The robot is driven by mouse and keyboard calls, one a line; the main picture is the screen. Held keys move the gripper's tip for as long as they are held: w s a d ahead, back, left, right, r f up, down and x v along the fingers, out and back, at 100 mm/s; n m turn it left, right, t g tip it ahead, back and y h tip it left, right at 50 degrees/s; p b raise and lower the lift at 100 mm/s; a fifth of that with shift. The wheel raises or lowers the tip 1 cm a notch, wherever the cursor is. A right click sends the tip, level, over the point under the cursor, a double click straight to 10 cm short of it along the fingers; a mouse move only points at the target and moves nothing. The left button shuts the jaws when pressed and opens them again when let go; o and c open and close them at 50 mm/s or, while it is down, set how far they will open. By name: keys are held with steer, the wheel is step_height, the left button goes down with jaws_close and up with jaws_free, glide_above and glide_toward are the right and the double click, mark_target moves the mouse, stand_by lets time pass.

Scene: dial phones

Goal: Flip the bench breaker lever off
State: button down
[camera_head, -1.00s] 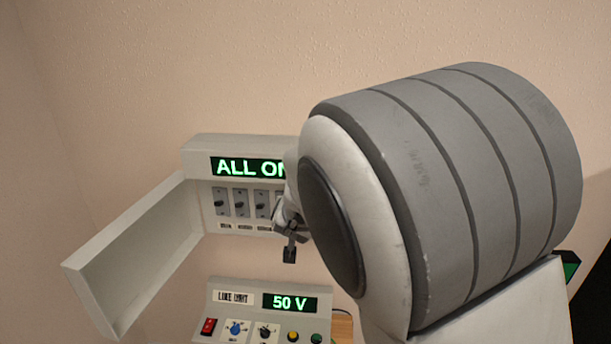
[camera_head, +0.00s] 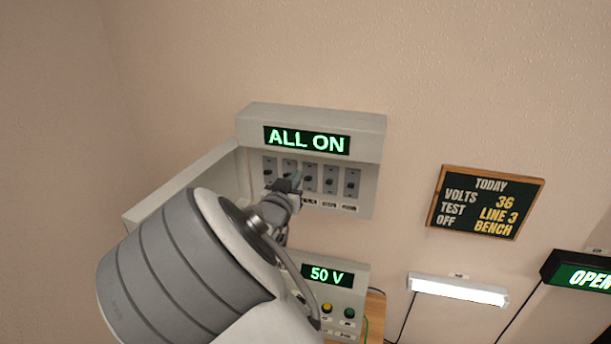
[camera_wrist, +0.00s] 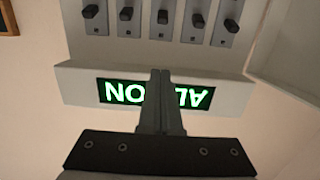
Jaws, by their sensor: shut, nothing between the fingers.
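The breaker box (camera_head: 365,207) is on the wall, its display (camera_head: 307,141) reading "ALL ON". Below the display is a row of several dark levers (camera_head: 331,180), which also show in the wrist view (camera_wrist: 163,17). The small labels under them are partly hidden by my gripper and too small to read, so I cannot tell which lever is the bench one. My gripper (camera_head: 297,177) is shut and empty, in front of the lever row left of centre. In the wrist view its closed fingers (camera_wrist: 160,72) overlap the upside-down display; contact with a lever is not visible.
The box's open door (camera_head: 180,184) sticks out on the left. A board (camera_head: 486,203) reads volts 36, test line 3, off bench. A console showing 50 V (camera_head: 345,293) sits below, with a lit lamp (camera_head: 458,289) and OPEN sign (camera_head: 585,275) at right.

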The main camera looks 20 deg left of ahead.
mark_target(309, 165)
steer(key=w, duration=0.7)
steer(key=w+f, duration=0.1)
steer(key=w, duration=0.2)
steer(key=shift+w+a+p, duration=0.2)
steer(key=shift+p, duration=0.15)
steer(key=shift+s+f, duration=0.4)
steer(key=shift+f, duration=0.25)
steer(key=shift+s+f, duration=0.4)
steer(key=shift+f, duration=0.2)
steer(key=shift+s+f, duration=0.25)
steer(key=shift+f, duration=0.35)
steer(key=shift+f+b, duration=0.15)
steer(key=shift+b, duration=0.25)
